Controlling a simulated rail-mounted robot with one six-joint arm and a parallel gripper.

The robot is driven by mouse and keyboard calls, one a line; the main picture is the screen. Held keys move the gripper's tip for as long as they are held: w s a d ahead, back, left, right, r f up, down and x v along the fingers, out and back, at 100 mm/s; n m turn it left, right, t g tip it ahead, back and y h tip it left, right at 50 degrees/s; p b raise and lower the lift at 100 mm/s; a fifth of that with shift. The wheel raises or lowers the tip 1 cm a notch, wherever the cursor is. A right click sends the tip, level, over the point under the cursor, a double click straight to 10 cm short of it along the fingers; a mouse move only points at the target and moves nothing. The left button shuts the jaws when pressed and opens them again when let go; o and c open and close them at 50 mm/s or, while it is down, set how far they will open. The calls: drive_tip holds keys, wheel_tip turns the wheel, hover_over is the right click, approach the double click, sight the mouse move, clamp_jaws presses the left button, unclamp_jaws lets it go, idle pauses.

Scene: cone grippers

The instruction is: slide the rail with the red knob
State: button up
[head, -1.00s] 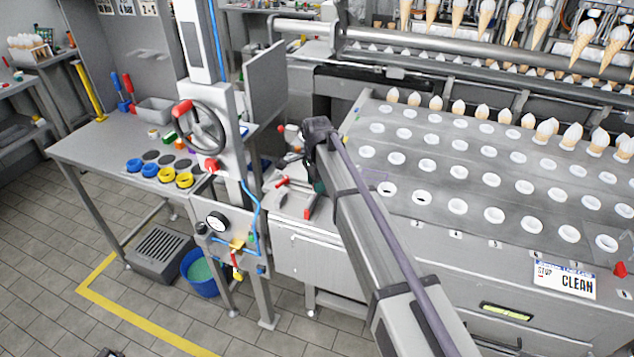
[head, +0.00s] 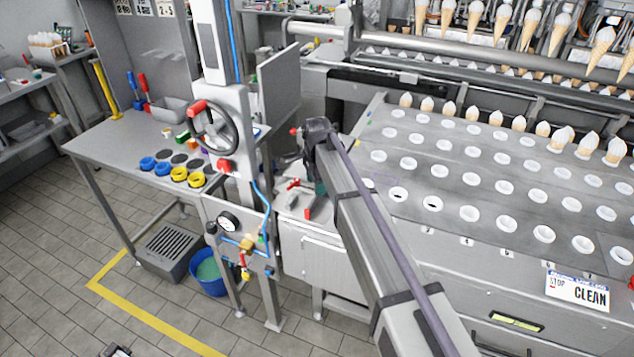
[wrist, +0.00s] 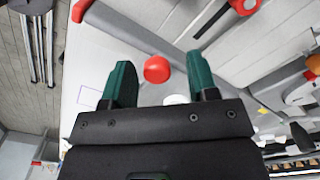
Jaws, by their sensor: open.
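In the wrist view a round red knob (wrist: 157,69) shows between the two dark green fingertips of my gripper (wrist: 162,75). The fingers are apart, and I see no contact with the knob. I cannot tell whether the knob is between the fingers in depth or beyond them. A grey bar (wrist: 135,33) runs diagonally just above the knob; whether it is the rail is unclear. In the head view my gripper is mostly hidden behind my wrist and arm, with only a bit of teal showing (head: 320,188).
A steel column with a handwheel (head: 212,128) stands left of my arm. Red-handled clamps (head: 311,208) lie on the small cabinet beside my wrist. The holed cone tray (head: 470,170) is to the right. A blue bucket (head: 208,275) stands on the floor.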

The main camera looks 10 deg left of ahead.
drive_tip(key=shift+r, duration=0.1)
wheel_tip(320, 180, up, 11)
drive_tip(key=p, duration=1.1)
drive_tip(key=shift+f, duration=0.2)
